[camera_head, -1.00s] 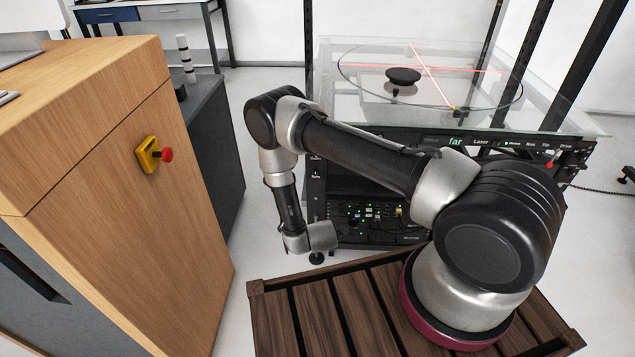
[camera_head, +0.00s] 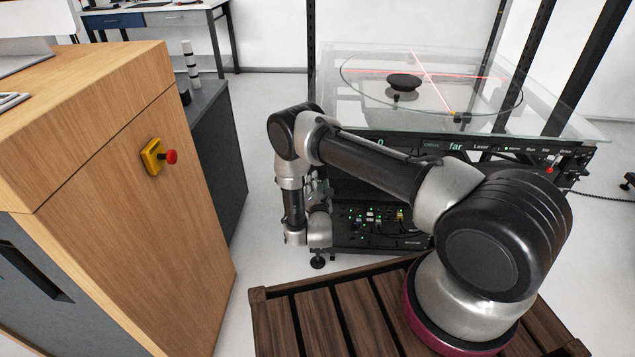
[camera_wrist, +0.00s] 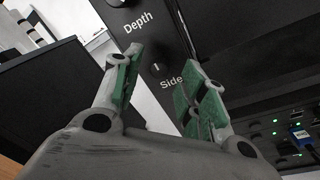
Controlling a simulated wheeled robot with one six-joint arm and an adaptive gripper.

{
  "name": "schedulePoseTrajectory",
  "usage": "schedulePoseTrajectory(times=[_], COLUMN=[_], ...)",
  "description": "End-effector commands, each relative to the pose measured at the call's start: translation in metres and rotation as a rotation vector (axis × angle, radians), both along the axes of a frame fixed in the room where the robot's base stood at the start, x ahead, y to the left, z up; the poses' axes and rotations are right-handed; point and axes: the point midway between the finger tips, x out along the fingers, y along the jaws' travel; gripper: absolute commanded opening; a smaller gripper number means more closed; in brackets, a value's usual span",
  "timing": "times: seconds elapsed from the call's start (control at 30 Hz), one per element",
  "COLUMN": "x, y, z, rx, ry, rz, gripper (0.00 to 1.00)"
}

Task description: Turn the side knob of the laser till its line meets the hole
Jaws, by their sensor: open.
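The side knob (camera_wrist: 155,68) is dark with a pale pointer mark and sits above the word "Side" on the black panel in the wrist view. My gripper (camera_wrist: 168,62) is open, its green-padded fingers to either side of the knob, with no clear contact. In the head view my gripper is small and partly hidden by my arm, at the left of the black rack. Red laser lines (camera_head: 463,77) cross on the glass turntable (camera_head: 354,96). I cannot make out the hole.
A depth knob (camera_wrist: 117,2) sits above the side knob. Lit sockets and cables (camera_head: 370,218) fill the rack's lower front. A wooden cabinet (camera_head: 120,190) with a red button (camera_head: 170,157) stands at left. White floor lies between cabinet and rack.

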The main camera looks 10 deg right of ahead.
Motion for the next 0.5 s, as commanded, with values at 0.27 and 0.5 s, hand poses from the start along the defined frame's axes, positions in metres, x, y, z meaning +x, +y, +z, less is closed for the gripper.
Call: schedulePoseTrajectory(times=[0.27,0.5], x=[0.0129,0.0126], y=[-0.0029,-0.0028], z=[0.0002,0.0002], rx=[0.0,0.001], ry=[0.0,0.0], rz=[0.0,0.001], gripper=[0.42,0.24])
